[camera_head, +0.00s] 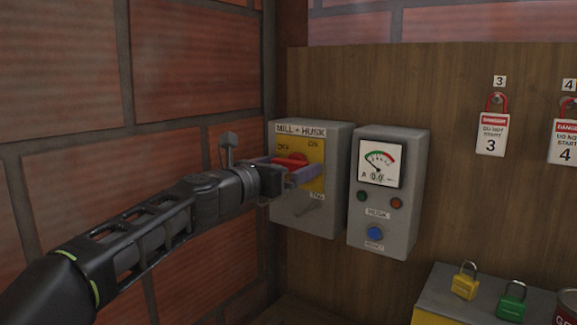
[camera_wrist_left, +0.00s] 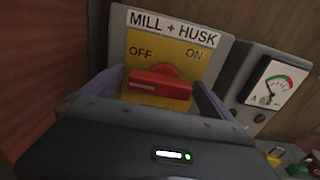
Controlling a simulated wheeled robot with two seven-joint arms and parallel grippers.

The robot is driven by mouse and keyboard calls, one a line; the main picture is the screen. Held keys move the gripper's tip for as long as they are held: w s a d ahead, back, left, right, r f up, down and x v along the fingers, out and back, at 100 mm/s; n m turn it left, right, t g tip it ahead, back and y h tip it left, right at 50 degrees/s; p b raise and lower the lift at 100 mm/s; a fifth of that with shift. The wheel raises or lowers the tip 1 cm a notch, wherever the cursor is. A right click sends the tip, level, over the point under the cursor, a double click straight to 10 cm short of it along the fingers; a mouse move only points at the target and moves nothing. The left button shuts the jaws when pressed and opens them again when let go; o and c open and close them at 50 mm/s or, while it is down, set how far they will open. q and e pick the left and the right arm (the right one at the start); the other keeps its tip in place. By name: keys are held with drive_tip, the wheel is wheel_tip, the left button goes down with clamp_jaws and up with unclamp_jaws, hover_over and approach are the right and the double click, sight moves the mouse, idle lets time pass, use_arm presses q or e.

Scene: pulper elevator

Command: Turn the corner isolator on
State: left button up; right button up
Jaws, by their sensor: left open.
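The corner isolator is a grey box (camera_head: 335,175) labelled MILL + HUSK, on the wooden panel beside the brick corner. Its yellow plate (camera_wrist_left: 195,66) reads OFF at left and ON at right. Its red handle (camera_head: 290,159) lies roughly crosswise, slightly tilted; it also shows in the wrist view (camera_wrist_left: 160,86). Which mark it points to I cannot tell. My left gripper (camera_head: 287,171) is open in front of the plate, with one purple finger on each side of the red handle. Contact with the handle is not clear. My right gripper is not in view.
A grey meter box (camera_head: 405,215) with a dial, small lamps and a blue button stands close right of the isolator. Red tagged padlocks hang on the panel. A yellow padlock (camera_head: 465,284) and a green padlock (camera_head: 512,302) sit lower right. Brick wall is close on the left.

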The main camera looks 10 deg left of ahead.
use_arm(q)
drive_tip(key=c, duration=1.4)
